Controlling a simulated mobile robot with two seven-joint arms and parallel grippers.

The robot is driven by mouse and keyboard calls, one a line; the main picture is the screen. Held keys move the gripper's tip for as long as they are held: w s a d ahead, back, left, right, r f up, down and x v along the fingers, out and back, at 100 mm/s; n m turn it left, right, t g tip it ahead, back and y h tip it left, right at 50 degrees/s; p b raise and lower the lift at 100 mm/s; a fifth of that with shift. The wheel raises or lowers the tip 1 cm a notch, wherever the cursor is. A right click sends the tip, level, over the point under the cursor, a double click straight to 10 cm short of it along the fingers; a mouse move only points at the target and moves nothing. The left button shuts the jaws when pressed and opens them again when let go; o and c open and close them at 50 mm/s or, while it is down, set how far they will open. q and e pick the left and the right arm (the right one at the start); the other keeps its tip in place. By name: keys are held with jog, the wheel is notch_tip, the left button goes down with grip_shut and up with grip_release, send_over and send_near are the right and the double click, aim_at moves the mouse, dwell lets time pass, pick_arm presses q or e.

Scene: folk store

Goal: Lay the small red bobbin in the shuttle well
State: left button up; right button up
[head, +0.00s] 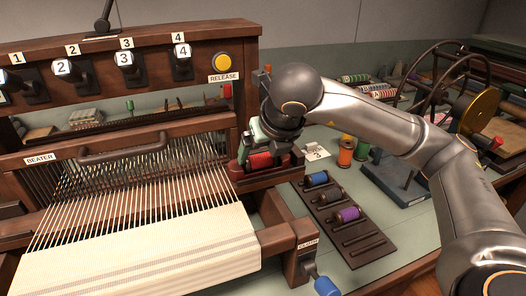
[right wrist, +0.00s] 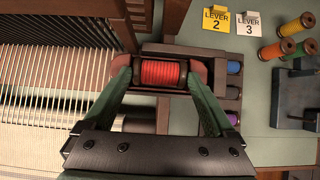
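The small red bobbin (head: 260,161) lies in the reddish wooden shuttle (head: 262,179) at the right side of the loom. In the right wrist view the bobbin (right wrist: 161,73) lies lengthwise between the shuttle's two pinkish ends (right wrist: 201,67). It looks level, but how deep it sits in the well is hard to tell. My right gripper (right wrist: 162,68) is right over it, with green fingers spread beyond the bobbin's two dark end flanges. Small gaps seem to show between fingers and flanges. In the head view the right gripper (head: 262,143) partly hides bobbin and shuttle. My left gripper is out of view.
A dark rack (head: 345,222) with blue and purple bobbins stands right of the shuttle. Green and orange spools (head: 346,151) and a winder (head: 405,178) stand farther right. The loom's beater (head: 100,152) and stretched threads are close on the left.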

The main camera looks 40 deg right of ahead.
jog(key=shift+o, duration=0.5)
jog(key=shift+v, duration=0.8)
pick_arm(q)
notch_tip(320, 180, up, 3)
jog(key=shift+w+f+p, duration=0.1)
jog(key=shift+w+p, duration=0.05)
jog(key=shift+p, duration=1.05)
pick_arm(e)
jog(key=v, duration=1.1)
jog(key=shift+f, duration=0.1)
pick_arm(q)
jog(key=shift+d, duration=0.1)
